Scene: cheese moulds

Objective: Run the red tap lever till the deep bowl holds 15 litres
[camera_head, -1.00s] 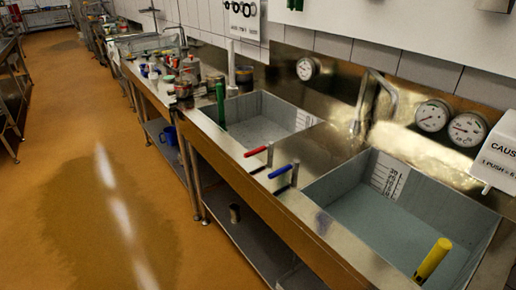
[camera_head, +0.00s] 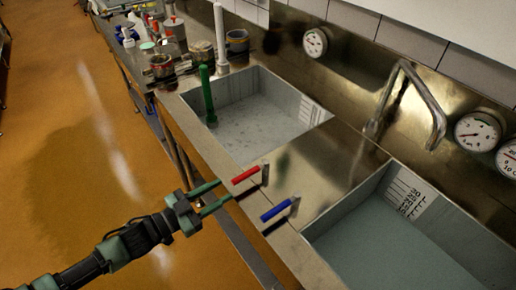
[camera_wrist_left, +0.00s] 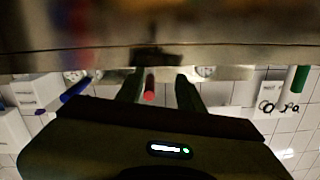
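The red tap lever (camera_head: 246,174) is on the sink's front ledge, left of the blue lever (camera_head: 280,208). My left gripper (camera_head: 222,194) is open just short of the red lever, its fingers pointing at it. In the left wrist view the red lever (camera_wrist_left: 149,88) shows between the two fingers (camera_wrist_left: 160,86); contact cannot be told. The right bowl (camera_head: 330,235) has a smooth grey-blue surface and a litre scale (camera_head: 408,196), too small to read. The left bowl (camera_head: 262,82) also has a scale. Which is the deep bowl I cannot tell. My right gripper is out of view.
A bent spout (camera_head: 405,75) stands behind, its end over the right bowl's back. A green standpipe (camera_head: 207,95) is in the left bowl. Jars and bottles (camera_head: 170,45) crowd the far counter. Dial gauges (camera_head: 478,132) are on the back panel. Orange floor is clear at left.

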